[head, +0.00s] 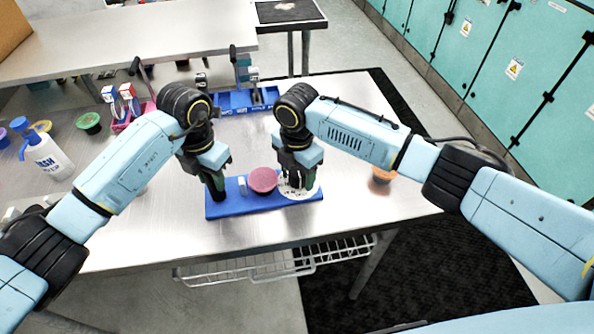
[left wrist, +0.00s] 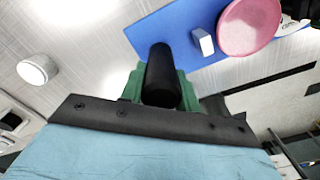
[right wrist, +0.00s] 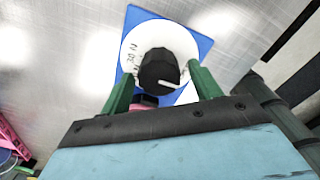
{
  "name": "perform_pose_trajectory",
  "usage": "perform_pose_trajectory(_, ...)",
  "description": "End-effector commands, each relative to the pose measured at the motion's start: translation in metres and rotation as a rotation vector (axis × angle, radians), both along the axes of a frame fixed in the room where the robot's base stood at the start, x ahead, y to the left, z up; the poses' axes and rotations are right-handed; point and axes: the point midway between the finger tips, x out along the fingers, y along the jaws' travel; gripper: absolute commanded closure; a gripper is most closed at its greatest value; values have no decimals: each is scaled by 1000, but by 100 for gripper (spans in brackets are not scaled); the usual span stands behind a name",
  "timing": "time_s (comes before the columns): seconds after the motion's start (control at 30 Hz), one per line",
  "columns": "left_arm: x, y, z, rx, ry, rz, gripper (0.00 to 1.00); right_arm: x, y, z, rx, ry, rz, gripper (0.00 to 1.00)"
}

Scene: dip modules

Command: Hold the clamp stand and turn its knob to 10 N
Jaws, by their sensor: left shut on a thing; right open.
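The clamp stand has a flat blue base (head: 232,209) near the table's front edge. It carries a pink disc (head: 263,180), a small white block (head: 242,186) and a white dial (right wrist: 187,42). My left gripper (head: 214,188) is shut on the stand's black post (left wrist: 161,75) at the base's left end. My right gripper (head: 298,180) is open above the dial. In the right wrist view, its green fingers stand on either side of the black knob (right wrist: 158,70), with gaps visible. The knob's white pointer line points right. The dial's lettering is only partly readable.
A blue tray (head: 232,101) lies behind the stand. An orange-topped cup (head: 383,175) stands to the right. A white bottle (head: 47,157), a dark green cup (head: 89,123) and a pink rack (head: 122,118) stand at the left. The table around the stand is clear.

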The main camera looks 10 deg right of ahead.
Motion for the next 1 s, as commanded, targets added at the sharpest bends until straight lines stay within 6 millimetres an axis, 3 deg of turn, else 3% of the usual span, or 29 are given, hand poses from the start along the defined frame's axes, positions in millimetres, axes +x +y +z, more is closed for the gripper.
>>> perform_pose_trajectory(0.27,0,0,0,0,0,-1,100,0,0,-1,1,1,0,38)
perform_pose_trajectory(0.6,0,0,0,0,0,-1,100,0,0,-1,1,1,0,82)
perform_pose_trajectory(1.0,0,0,0,0,0,0,100,0,1,-1,2,4,-89,82)
